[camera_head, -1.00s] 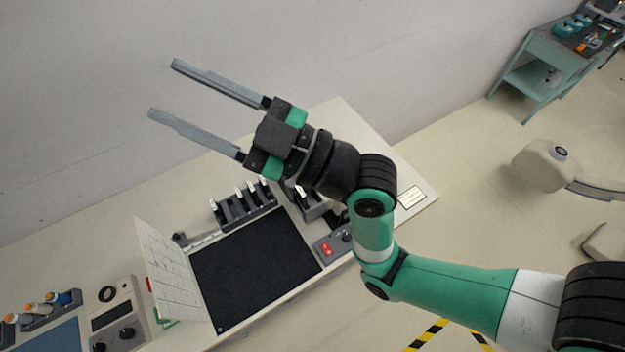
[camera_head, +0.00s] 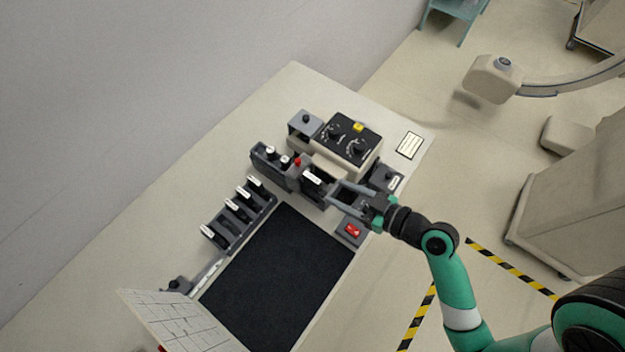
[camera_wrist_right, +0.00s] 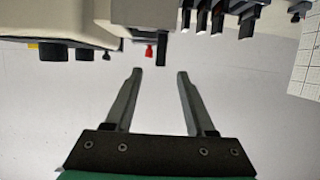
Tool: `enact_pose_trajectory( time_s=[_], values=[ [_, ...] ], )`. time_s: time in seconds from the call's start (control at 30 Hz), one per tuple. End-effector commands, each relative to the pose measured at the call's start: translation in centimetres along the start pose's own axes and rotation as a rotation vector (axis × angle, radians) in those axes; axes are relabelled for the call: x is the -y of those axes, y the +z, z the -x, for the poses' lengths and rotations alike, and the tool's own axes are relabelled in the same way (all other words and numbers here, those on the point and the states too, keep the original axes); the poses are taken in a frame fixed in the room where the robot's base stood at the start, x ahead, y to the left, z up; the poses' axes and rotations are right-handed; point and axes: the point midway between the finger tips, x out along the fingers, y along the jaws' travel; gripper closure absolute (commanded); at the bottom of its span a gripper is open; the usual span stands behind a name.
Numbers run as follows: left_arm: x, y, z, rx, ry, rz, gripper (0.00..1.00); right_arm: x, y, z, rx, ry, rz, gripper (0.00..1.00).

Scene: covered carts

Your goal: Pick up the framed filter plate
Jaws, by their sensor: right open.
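No piece can be singled out with certainty as the framed filter plate. Dark upright pieces with white tops stand in a slotted rack (camera_head: 232,214) beside the black mat. Another dark piece with a white label (camera_head: 313,181) stands in a grey holder left of my right gripper (camera_head: 333,192). My right gripper is open and empty, with its fingers pointing left toward that holder. In the right wrist view, the gripper (camera_wrist_right: 158,74) shows its two fingers apart, and a dark piece (camera_wrist_right: 162,50) shows just beyond the gap between the tips. My left gripper is not in view.
A control box (camera_head: 348,139) with black knobs and a yellow button stands behind the gripper. A red switch box (camera_head: 351,231) is close below it. The black mat (camera_head: 280,275) is bare. A white gridded panel (camera_head: 180,325) stands tilted at the lower left.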

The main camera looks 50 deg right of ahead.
Motion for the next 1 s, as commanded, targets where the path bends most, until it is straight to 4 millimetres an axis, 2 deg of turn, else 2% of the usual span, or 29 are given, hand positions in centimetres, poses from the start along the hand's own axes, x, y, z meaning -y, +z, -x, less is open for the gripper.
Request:
enact_pose_trajectory(
  time_s=[0.1,0.2,0.43,0.7,0.97,1.0],
  values=[
    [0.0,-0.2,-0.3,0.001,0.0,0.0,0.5,0.2,-0.2,-2.5,-0.001,-0.006,0.004,0.45],
    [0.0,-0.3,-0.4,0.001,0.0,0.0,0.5,0.1,-0.1,-3.9,-0.001,-0.003,0.002,0.45],
    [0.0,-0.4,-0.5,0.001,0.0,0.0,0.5,0.0,0.0,-4.9,-0.001,-0.002,0.0,0.45],
    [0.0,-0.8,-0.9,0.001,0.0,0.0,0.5,0.1,0.0,-9.2,-0.001,-0.002,0.001,0.45],
    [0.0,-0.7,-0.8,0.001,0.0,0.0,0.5,0.1,0.1,-9.7,-0.002,0.0,0.001,0.45],
    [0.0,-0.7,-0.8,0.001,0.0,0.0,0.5,0.1,0.1,-9.6,-0.002,0.0,0.001,0.5]
  ],
)
